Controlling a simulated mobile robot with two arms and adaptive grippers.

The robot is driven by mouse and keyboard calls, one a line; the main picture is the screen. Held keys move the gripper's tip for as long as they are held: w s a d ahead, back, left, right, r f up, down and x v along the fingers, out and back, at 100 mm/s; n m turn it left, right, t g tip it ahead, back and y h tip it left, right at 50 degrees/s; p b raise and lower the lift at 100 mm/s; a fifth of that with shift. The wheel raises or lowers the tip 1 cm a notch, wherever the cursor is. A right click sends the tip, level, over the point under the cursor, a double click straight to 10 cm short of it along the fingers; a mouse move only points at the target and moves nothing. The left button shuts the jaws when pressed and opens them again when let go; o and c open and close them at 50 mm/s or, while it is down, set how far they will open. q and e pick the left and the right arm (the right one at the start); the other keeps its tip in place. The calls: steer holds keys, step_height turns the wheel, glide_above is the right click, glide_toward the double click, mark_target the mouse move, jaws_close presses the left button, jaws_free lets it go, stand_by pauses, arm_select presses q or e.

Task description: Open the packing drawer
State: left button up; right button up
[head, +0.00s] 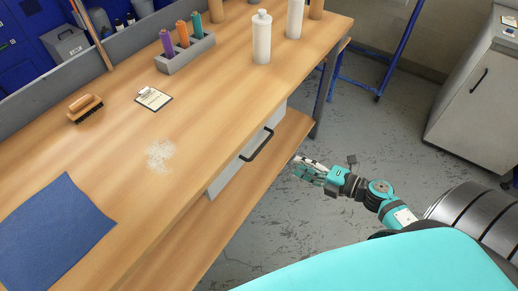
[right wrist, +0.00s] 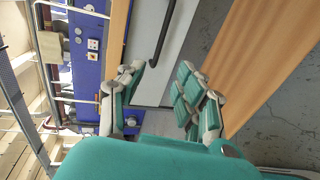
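The packing drawer (head: 233,169) is a pale grey front under the wooden table top, and it looks shut. Its black bar handle (head: 258,145) runs along the front. My right gripper (head: 303,167) is to the right of the handle and apart from it, over the floor side. In the right wrist view my right gripper (right wrist: 160,72) is open, with nothing between its teal and grey fingers. The drawer front (right wrist: 148,75) shows beyond the gap, and the handle (right wrist: 164,30) is ahead of the fingertips. My left gripper is not in view.
On the table (head: 200,110) are a blue cloth (head: 52,232), a brush (head: 84,107), a clipboard (head: 154,98), a rack of coloured cones (head: 186,58) and white bottles (head: 262,40). A lower wooden shelf (head: 268,170) sticks out below the drawer. A grey cabinet (head: 478,95) stands right.

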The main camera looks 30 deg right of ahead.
mark_target(259, 149)
steer(key=p+x, duration=0.1)
steer(key=x, duration=1.4)
steer(key=shift+w+a, duration=0.15)
steer(key=shift+w, duration=0.1)
jaws_close()
steer(key=shift+f, duration=0.1)
